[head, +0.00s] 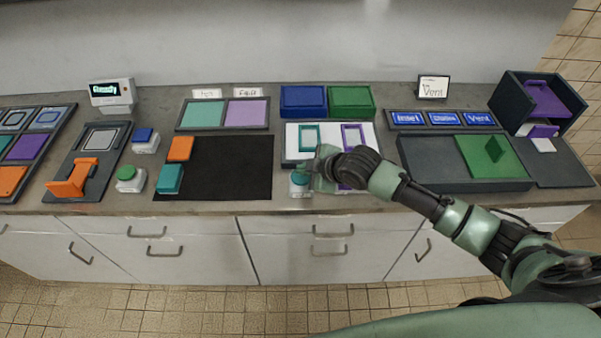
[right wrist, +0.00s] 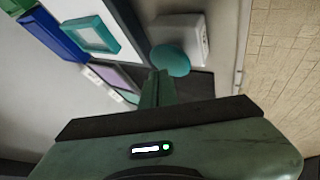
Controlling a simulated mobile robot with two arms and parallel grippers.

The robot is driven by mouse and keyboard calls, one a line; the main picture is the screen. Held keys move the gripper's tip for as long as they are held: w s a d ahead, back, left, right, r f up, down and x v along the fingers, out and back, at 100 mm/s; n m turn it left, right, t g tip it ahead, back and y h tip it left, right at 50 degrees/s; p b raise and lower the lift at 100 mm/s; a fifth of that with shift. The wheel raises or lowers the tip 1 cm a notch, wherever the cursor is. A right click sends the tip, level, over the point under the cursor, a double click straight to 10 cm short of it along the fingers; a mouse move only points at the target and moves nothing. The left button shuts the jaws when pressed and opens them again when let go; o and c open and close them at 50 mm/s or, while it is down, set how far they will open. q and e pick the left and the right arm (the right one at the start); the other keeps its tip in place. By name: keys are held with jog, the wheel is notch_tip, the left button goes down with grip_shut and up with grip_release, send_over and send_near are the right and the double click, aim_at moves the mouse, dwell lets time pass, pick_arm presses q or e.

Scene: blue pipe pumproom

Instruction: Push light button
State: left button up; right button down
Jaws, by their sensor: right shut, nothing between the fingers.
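A teal round button (head: 299,178) on a small white box stands on the counter at the lower left corner of a white board. In the right wrist view the button (right wrist: 172,60) shows as a teal dome on its white base (right wrist: 182,33). My right gripper (head: 312,182) is shut and empty, just right of the button in the head view. In the right wrist view its fingertips (right wrist: 155,76) lie close to the dome; I cannot tell whether they touch it. My left gripper is not in view.
Two similar buttons, one green (head: 127,173) and one blue (head: 145,135), stand farther left. The white board (head: 291,150) holds a teal frame (head: 309,136) and a purple frame, partly behind my arm. Blue (head: 303,98) and green (head: 351,98) boxes stand behind it. A black mat (head: 233,167) lies left.

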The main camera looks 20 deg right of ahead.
aim_at(304, 178)
notch_tip(304, 178, up, 6)
jog(key=p, duration=0.6)
jog(key=shift+r, duration=0.1)
